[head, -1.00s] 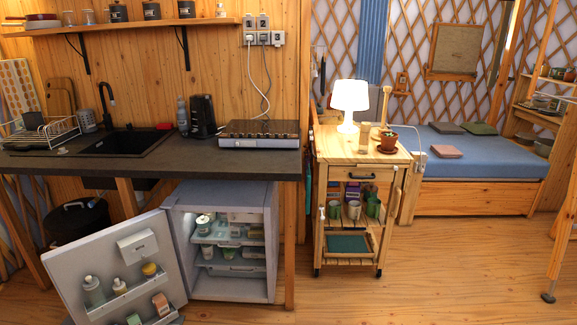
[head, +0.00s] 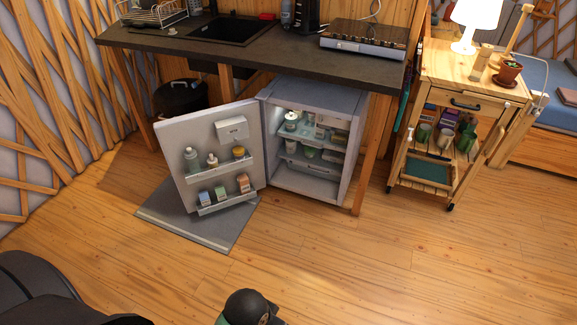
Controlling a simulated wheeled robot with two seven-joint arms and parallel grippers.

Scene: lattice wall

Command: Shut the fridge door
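The small grey fridge (head: 346,172) stands on the floor under the dark counter. Its door (head: 176,143) is wide open, swung out to the left with its inner side facing me. The door's two shelves hold several bottles and cartons. Inside the lit fridge (head: 310,148) are shelves with containers. Neither of my grippers can be made out. Dark rounded parts at the bottom left and bottom middle edges look like parts of my own body, well short of the door.
A grey mat (head: 222,226) lies on the floor under the open door. A black bin (head: 181,97) stands behind the door. A wooden cart (head: 468,88) with a lamp stands to the right. The wooden floor (head: 330,255) in front of the fridge is clear.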

